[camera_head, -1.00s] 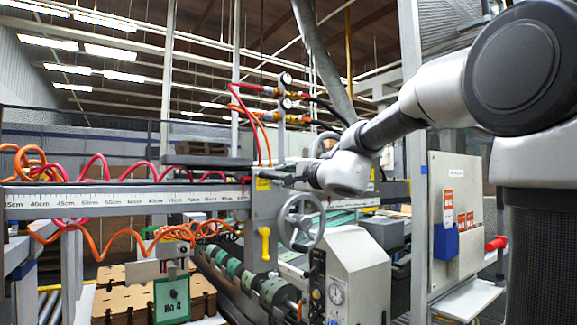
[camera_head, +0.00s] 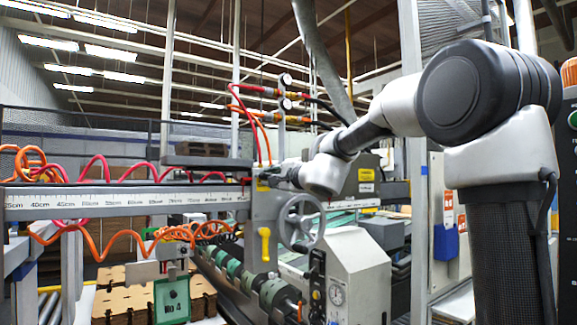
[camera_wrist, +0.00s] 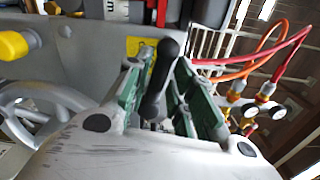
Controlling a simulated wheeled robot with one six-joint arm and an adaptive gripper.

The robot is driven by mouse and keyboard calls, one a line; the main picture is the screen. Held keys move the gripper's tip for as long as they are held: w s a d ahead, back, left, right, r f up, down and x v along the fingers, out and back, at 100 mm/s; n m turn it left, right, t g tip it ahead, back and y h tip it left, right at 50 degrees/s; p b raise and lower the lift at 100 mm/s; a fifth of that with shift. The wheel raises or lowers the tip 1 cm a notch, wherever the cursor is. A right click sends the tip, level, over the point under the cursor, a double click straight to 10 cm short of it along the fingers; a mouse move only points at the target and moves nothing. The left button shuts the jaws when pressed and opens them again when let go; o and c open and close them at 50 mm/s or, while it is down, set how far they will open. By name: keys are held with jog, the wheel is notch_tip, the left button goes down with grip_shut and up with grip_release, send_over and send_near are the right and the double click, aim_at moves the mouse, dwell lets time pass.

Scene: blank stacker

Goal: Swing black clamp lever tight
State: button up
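The black clamp lever (camera_wrist: 163,72) shows in the wrist view as a rounded black handle, tilted, in front of the grey machine carriage. My gripper (camera_wrist: 168,88) is open around it, with one green-padded finger on each side. Gaps seem to show beside the handle, though contact low down cannot be ruled out. In the head view my gripper (camera_head: 280,174) is at the carriage (camera_head: 264,212), below the gauges and above the handwheel. The lever cannot be made out clearly there.
A grey handwheel (camera_head: 301,222) and a yellow lever (camera_head: 265,245) sit just below my gripper. A ruler beam (camera_head: 120,201) runs left. Red and orange hoses (camera_head: 262,140) rise to gauges (camera_head: 286,104) close by. A grey machine housing (camera_head: 358,270) stands at the lower right.

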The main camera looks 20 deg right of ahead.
jog(key=w+d+r+m, duration=0.2)
jog(key=d+r+m, duration=0.25)
jog(key=m, duration=1.25)
jog(key=v, duration=0.9)
jog(key=shift+d+n, duration=0.2)
jog(key=shift+n, duration=0.1)
jog(key=shift+w+f, duration=0.1)
jog(key=shift+w, duration=0.05)
